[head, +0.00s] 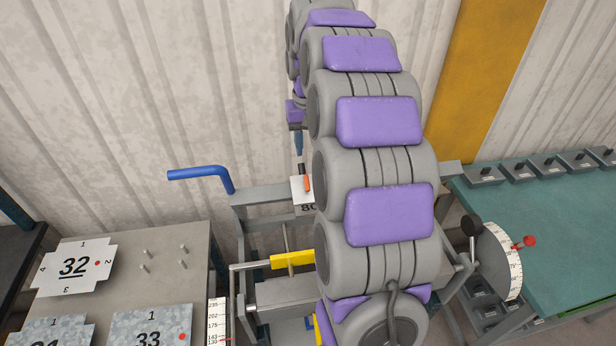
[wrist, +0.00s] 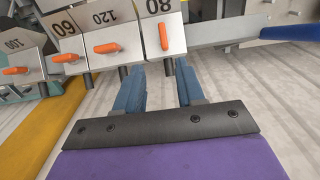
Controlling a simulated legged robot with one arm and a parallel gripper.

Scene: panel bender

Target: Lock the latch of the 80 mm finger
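The 80 mm finger is a light metal plate marked 80 at the top middle of the wrist view (wrist: 152,12). Its orange latch (wrist: 163,34) stands nearly upright in the picture, while the neighbouring latches lie roughly level. My gripper (wrist: 160,78) is open, with its two blue-grey fingers apart and nothing held between them.
A blue bent handle (head: 205,174) rises left of the bender. A table with numbered plates (head: 150,250) is at left. A green bench (head: 560,220) is at right.

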